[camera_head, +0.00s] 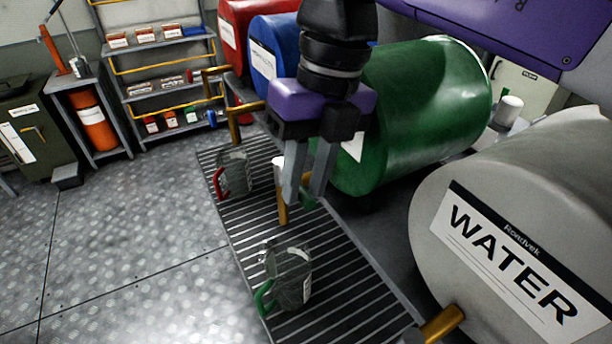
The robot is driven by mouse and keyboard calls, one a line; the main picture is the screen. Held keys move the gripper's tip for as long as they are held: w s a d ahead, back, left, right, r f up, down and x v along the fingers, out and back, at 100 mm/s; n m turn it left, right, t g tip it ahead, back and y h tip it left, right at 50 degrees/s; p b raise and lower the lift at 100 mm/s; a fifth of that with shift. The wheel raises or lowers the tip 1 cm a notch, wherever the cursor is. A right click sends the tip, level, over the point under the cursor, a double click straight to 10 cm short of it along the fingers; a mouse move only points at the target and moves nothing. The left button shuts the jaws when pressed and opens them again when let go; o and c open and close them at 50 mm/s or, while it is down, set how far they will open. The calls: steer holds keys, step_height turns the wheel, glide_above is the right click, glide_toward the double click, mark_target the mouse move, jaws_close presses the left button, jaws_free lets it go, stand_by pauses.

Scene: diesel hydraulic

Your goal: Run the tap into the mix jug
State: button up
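My gripper (304,194) points down in front of the green drum (430,105), its two fingers apart with a gap between them. A small green piece (308,202), perhaps a tap handle, shows at the fingertips; contact cannot be told. A brass spout (283,212) hangs just left of the fingers, its upper part hidden. Below it, a clear jug with a green handle (288,276) stands upright on the slatted grate (345,310). A clear jug with a red handle (233,172) stands farther back. No label naming the mix jug is readable. No flow is visible.
A grey WATER drum (530,205) with a brass tap (442,325) is at the right. Blue (272,55) and red (238,35) drums with brass taps stand behind my gripper. Shelves (155,65) stand at the back left. The metal floor (130,250) at the left is clear.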

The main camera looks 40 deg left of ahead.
jaws_close()
stand_by(1.2)
